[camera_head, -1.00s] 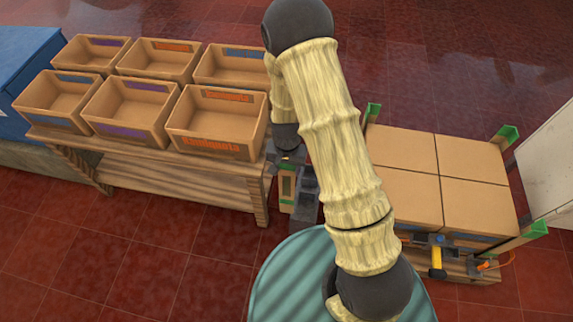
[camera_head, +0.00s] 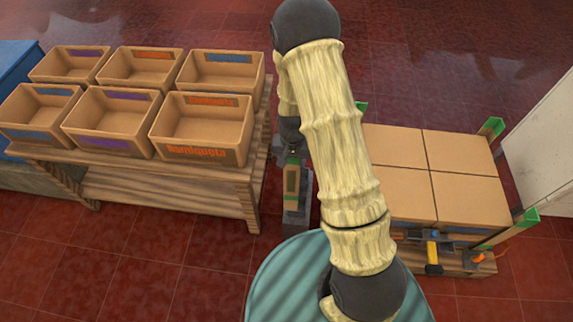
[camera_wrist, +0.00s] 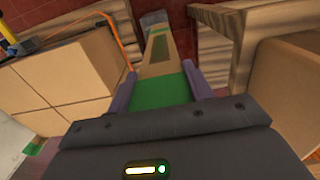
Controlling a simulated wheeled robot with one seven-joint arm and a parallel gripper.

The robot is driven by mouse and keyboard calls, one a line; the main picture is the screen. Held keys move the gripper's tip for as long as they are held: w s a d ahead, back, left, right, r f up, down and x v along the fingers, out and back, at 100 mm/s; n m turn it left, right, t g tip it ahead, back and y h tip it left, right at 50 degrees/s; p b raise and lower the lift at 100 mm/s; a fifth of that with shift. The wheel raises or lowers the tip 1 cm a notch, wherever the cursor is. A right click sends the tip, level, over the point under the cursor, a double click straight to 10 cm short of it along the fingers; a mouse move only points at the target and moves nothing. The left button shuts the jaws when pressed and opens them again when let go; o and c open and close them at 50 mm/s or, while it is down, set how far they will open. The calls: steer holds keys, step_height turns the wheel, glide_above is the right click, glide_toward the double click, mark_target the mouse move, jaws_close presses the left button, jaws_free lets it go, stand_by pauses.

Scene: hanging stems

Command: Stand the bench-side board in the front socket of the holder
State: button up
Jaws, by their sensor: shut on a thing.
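A flat wooden board with a green end and a darker panel is held by my gripper (camera_wrist: 158,92). In the wrist view the board (camera_wrist: 157,64) runs away from the purple fingers, which are closed on its green end. Its far end meets a grey block (camera_wrist: 153,19), apparently the holder. In the head view the board (camera_head: 291,184) hangs upright between bench and stack, and its lower end overlaps the dark grey holder (camera_head: 297,216). I cannot tell whether it is inside a socket or above it. My arm hides part of this area.
A wooden bench (camera_head: 165,195) with several open bins stands left, close to the board. A pallet (camera_head: 450,262) of cartons (camera_head: 458,198) with green-tipped corner posts (camera_head: 527,217) stands right, with a yellow-handled tool (camera_head: 432,256) at its front. Red floor lies open at the lower left.

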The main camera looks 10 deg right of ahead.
steer(key=w+d+f+b, duration=0.1)
steer(key=d+f+b, duration=0.2)
steer(key=f+b, duration=0.3)
steer(key=shift+w+f, duration=0.35)
steer(key=shift+f, duration=1.4)
steer(key=shift+d+f+b, duration=0.15)
steer(key=shift+f+b, duration=0.2)
steer(key=shift+b, duration=0.1)
steer(key=shift+s, duration=0.1)
steer(key=shift+f, duration=0.2)
steer(key=o, duration=1.1)
steer(key=shift+c, duration=0.2)
